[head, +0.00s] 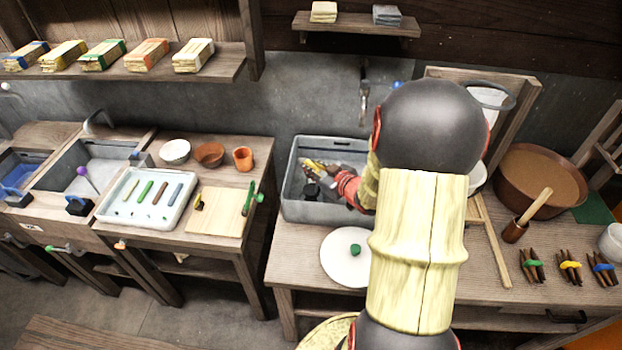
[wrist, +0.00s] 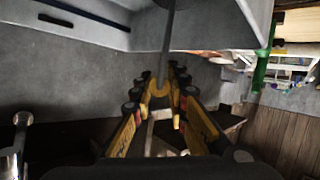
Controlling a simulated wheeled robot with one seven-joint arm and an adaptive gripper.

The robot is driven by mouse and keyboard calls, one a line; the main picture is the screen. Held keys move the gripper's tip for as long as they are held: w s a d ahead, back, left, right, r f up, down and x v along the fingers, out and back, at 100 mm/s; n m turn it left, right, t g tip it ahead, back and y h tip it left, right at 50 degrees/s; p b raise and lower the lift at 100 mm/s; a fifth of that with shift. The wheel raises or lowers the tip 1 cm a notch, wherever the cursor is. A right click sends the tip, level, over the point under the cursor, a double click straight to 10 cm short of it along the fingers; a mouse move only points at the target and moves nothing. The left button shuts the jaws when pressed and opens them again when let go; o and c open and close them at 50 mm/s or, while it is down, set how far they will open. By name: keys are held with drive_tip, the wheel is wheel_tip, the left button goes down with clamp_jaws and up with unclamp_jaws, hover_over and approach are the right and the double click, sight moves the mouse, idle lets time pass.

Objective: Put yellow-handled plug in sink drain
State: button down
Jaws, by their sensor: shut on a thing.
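My gripper (head: 316,168) is over the grey sink basin (head: 303,212) on the right-hand bench, reaching in from the right. In the wrist view my gripper (wrist: 161,92) has its yellow fingers closed around a small yellow piece. A thin grey stem (wrist: 167,45) runs from there to the top of that picture. I take this for the yellow-handled plug; its dark body (head: 311,189) appears just below the fingers in the head view, inside the basin outline. I cannot tell whether it touches the basin floor. The drain is not discernible.
A tap (head: 364,95) is on the wall behind the basin. A white round lid (head: 347,258) with a green knob lies in front. The left bench holds a pale tray (head: 148,197), a board (head: 220,208) and small bowls. A brown tub (head: 540,172) stands right of my arm.

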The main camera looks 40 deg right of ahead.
sight(311, 188)
drive_tip(key=f+b, duration=0.1)
drive_tip(key=f, duration=0.1)
drive_tip(key=w+f+b, duration=0.1)
drive_tip(key=shift+f, duration=0.4)
drive_tip(key=shift+s+f, duration=0.1)
drive_tip(key=shift+f+b, duration=0.3)
drive_tip(key=shift+f, duration=0.05)
drive_tip(key=c, duration=1.9)
unclamp_jaws()
drive_tip(key=shift+o, duration=0.8)
drive_tip(key=shift+r, duration=0.15)
